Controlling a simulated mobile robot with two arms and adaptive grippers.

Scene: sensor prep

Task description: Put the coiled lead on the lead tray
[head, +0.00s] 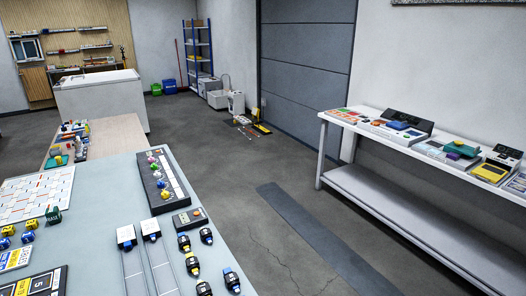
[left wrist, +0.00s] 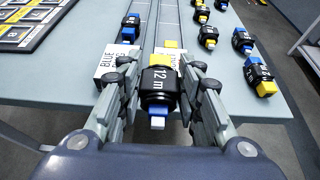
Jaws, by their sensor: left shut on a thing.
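My left gripper (left wrist: 157,95) is shut on a coiled lead (left wrist: 158,83) in the left wrist view. The lead is black, marked "12 m", with a yellow end on its far side and a pale blue-white end on its near side. Beyond it, two narrow grey lanes run along the table; one near label (left wrist: 119,62) reads "BLUE", the other is partly hidden by the lead. A blue-ended lead (left wrist: 131,26) sits by the left lane. The lanes (head: 134,270) also show in the head view. I cannot tell which thing is the lead tray. Neither gripper shows in the head view.
Several black leads with yellow or blue ends (head: 193,264) lie right of the lanes, near the table's right edge. A dark rack with coloured knobs (head: 152,196) and a small grey box (head: 190,220) stand further back. A white bench (head: 345,122) holds devices across the aisle.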

